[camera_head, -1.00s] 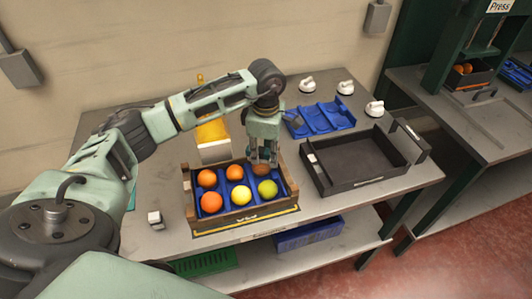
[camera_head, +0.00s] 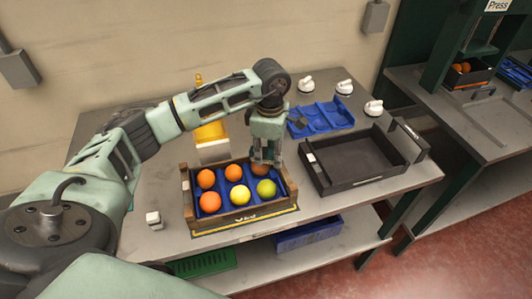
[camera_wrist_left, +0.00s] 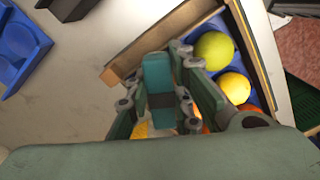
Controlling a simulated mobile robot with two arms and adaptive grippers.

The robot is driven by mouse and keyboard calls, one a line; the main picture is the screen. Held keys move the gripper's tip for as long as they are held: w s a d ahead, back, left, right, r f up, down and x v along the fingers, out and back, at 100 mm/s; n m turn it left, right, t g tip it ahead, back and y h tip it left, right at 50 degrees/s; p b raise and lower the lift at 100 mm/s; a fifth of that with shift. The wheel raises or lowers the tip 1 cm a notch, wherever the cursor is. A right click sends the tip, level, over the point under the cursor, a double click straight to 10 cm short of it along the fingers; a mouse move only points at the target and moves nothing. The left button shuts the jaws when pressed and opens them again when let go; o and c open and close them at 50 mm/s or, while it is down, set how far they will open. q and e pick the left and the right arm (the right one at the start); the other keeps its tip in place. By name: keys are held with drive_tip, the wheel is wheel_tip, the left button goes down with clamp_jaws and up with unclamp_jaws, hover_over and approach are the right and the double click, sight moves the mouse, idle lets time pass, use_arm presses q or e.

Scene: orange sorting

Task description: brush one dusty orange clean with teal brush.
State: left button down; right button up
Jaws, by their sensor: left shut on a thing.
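My left gripper (camera_head: 265,157) is over the back right cell of the wooden crate (camera_head: 245,219) in the head view. It is shut on the teal brush (camera_wrist_left: 158,75), which shows between its fingers in the left wrist view. Other fruit in the crate are oranges (camera_head: 210,202), a yellow one (camera_head: 240,193) and a yellow-green one (camera_head: 266,188). My right gripper is not in view.
A black tray (camera_head: 372,182) stands empty right of the crate. A blue moulded tray (camera_head: 335,117) and white-topped knobs (camera_head: 373,107) are behind it.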

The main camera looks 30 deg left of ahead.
use_arm(q)
drive_tip(key=shift+s+a, duration=0.25)
drive_tip(key=shift+a, duration=0.45)
drive_tip(key=shift+s+a, duration=0.2)
drive_tip(key=shift+a, duration=0.45)
drive_tip(key=shift+w+d+b, duration=0.15)
drive_tip(key=shift+w+d, duration=0.1)
drive_tip(key=shift+d, duration=0.45)
drive_tip(key=shift+w+d+b, duration=0.15)
drive_tip(key=shift+w+d, duration=0.1)
drive_tip(key=shift+d, duration=0.4)
drive_tip(key=shift+a, duration=0.15)
